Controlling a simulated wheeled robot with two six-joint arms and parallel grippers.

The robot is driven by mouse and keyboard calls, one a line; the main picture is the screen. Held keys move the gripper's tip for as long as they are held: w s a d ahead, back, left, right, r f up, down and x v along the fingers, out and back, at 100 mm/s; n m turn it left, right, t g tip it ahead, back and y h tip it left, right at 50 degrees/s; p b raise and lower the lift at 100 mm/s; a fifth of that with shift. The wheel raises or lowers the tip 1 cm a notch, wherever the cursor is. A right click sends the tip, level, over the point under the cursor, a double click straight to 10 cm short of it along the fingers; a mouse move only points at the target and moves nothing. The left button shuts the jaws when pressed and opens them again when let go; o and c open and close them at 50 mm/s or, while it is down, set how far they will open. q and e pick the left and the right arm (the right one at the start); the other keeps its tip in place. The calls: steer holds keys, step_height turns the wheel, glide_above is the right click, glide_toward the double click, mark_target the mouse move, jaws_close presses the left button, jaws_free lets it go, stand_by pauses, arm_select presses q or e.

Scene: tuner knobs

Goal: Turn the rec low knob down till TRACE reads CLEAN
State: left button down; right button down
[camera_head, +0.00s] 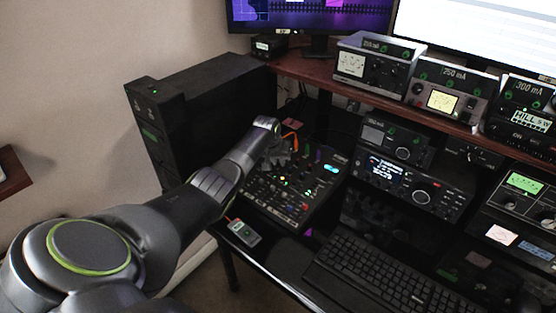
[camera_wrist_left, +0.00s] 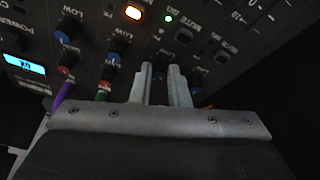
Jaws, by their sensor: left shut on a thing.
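The mixer panel (camera_head: 300,190), with many small knobs and lit buttons, lies left of the keyboard. My left gripper (camera_head: 280,158) reaches over its far left part. In the left wrist view my gripper's two fingers (camera_wrist_left: 160,75) are close together against the panel, shut on a small knob mostly hidden between them. Its label cannot be read. Beside the fingers are a blue knob (camera_wrist_left: 113,58) and another blue knob (camera_wrist_left: 62,37) near a LOW label. A cyan display (camera_wrist_left: 24,65) glows at the left edge; its text is too small to read. I cannot make out a TRACE reading. My right gripper is not in view.
Purple and green cable plugs (camera_wrist_left: 64,90) stand close to the left of the fingers. A keyboard (camera_head: 385,270) lies right of the mixer. Radio units (camera_head: 410,185) stand behind it, under a wooden shelf (camera_head: 320,73). A small grey device (camera_head: 243,233) sits at the desk's front left.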

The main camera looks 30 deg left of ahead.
arm_select(q)
steer(key=c, duration=1.4)
jaws_free()
steer(key=a+p+v, duration=0.1)
steer(key=v, duration=1.6)
steer(key=shift+d+r, duration=0.25)
steer(key=shift+d, duration=0.25)
